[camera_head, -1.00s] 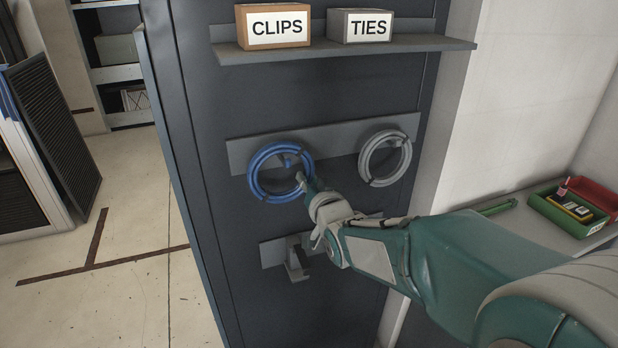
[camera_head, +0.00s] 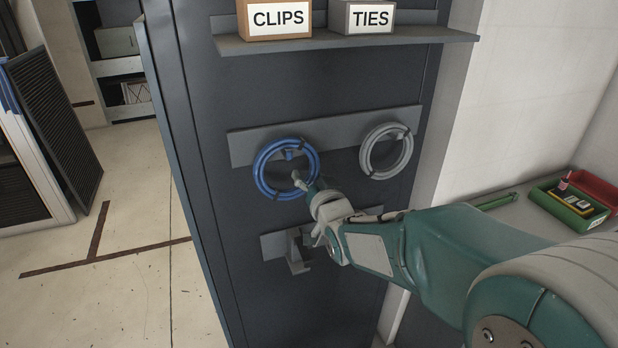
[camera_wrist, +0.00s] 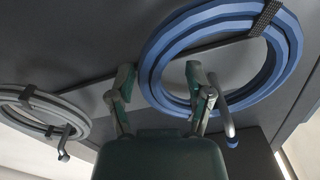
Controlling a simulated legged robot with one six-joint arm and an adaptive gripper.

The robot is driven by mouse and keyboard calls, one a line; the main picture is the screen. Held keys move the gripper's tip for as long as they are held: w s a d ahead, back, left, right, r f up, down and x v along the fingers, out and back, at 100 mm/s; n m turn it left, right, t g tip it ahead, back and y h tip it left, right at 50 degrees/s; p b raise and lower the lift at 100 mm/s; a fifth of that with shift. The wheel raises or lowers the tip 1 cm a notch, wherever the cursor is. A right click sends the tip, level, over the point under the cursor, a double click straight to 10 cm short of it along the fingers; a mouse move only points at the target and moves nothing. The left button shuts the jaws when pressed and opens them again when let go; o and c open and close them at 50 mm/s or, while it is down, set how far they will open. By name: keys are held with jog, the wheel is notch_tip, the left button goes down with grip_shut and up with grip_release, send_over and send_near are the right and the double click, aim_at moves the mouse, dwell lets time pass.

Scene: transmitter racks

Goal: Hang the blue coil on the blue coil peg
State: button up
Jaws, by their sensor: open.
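The blue coil (camera_head: 258,172) hangs upright against the dark cabinet, on the left of the upper rail. The blue-tipped blue coil peg (camera_head: 290,154) shows inside the top of its ring; the peg's blue end also shows in the wrist view (camera_wrist: 232,141). My gripper (camera_head: 302,181) is at the coil's lower right side. In the wrist view, the open gripper (camera_wrist: 160,80) has one finger outside the blue coil (camera_wrist: 152,62) and the other over its ring opening. The coil's rim lies between the fingers; I cannot tell whether they touch it.
A grey coil (camera_head: 366,155) hangs on the right of the same rail (camera_head: 340,131). A lower plate (camera_head: 270,245) carries a dark hook (camera_head: 297,256). A shelf (camera_head: 345,40) with CLIPS (camera_head: 277,20) and TIES (camera_head: 369,17) boxes is above. A green tray (camera_head: 570,209) sits at right.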

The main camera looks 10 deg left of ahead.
jog(key=f+v, duration=0.1)
jog(key=v, duration=1.1)
jog(key=s+d+f+m+g+h, duration=0.1)
jog(key=s+d+g+h, duration=0.15)
jog(key=d, duration=0.45)
jog(key=s+d+m+g+h, duration=0.1)
jog(key=s+d+h, duration=0.25)
jog(key=d, duration=0.35)
jog(key=s+d+f+g+h, duration=0.1)
jog(key=s+d+g, duration=0.2)
jog(key=s, duration=0.3)
jog(key=s+d+f+g+h, duration=0.1)
jog(key=s+d+g+h, duration=0.1)
jog(key=s, duration=0.5)
jog(key=shift+d+m+g, duration=0.4)
jog(key=shift+d+g, duration=0.05)
jog(key=shift+d, duration=0.6)
